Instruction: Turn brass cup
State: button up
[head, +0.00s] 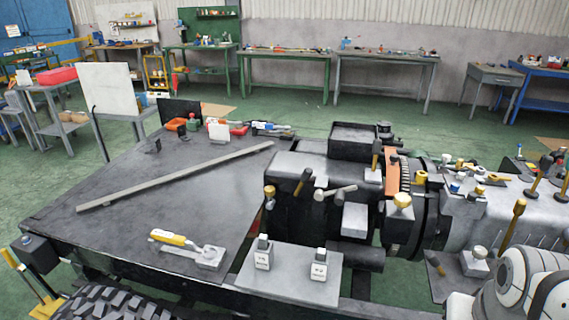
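Several brass-coloured pieces stand on the machine in the head view, and I cannot tell for certain which one is the brass cup. The widest is a brass cup-like cap (402,200) on a pale block in front of the dark ring. A smaller brass piece (269,191) sits at the left edge of the dark housing. A tall brass handle (519,208) stands tilted at the right. White rounded links of my arm show at the bottom right corner. My gripper is outside the picture.
The machine frame (150,205) has a flat dark top with a long grey bar (175,176) across it. Upright handles crowd the right side. Workbenches line the far wall beyond open green floor (300,110).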

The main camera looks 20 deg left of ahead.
aim_at(269, 191)
jog(key=u, duration=0.65)
jog(key=i, duration=1.25)
jog(key=u, duration=0.75)
jog(key=k, duration=0.85)
jog(key=u, duration=0.2)
jog(key=i, duration=0.9)
jog(key=z, duration=0.1)
